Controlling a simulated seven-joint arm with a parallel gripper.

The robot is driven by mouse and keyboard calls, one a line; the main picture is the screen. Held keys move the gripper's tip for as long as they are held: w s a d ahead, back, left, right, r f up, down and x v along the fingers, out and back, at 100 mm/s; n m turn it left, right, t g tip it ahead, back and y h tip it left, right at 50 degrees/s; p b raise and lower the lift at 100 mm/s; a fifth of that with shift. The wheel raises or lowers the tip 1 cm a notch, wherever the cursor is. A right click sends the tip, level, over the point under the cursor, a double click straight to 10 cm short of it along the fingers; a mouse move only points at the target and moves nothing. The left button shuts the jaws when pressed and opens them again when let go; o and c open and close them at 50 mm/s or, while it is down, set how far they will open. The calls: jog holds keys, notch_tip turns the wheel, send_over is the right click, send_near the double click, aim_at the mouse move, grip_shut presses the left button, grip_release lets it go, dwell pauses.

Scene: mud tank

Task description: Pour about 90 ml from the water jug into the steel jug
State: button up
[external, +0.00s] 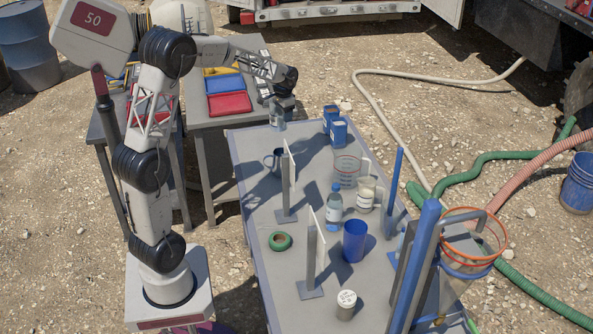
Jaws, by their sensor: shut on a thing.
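My gripper (281,104) is at the far left end of the grey table, above its far edge. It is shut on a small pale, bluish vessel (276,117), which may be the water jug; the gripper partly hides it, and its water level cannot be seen. A small dark grey metallic jug (273,162) with a side handle, likely the steel jug, stands on the table nearer the camera. It stands apart from the held vessel, partly behind an upright panel. A clear measuring jug (346,171) with red markings stands to the right.
Two upright panels on stands (288,185) (315,250) rise from the grey table (262,295). Blue containers (337,132), a water bottle (334,202), a blue cup (354,241), green tape (280,241) and a lidded jar (346,304) stand around. A blue-framed funnel rig (420,255) is at right.

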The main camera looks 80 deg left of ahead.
jog(key=w+d+n, duration=1)
jog(key=w+d, duration=0.1)
jog(key=w, duration=0.5)
notch_tip(320, 180, down, 5)
jog(key=shift+s, duration=0.15)
jog(key=shift+f, duration=0.15)
notch_tip(320, 180, down, 8)
jog(key=s+a+t+h, duration=0.1)
jog(key=s+t, duration=0.2)
jog(key=t, duration=0.1)
jog(key=s+a+r+t+h, duration=0.2)
jog(key=s+r+t, duration=0.2)
jog(key=r+t, duration=0.1)
jog(key=shift+s+t+h, duration=0.25)
jog(key=shift+t+h, duration=0.15)
jog(key=shift+t, duration=0.1)
dwell(0.3)
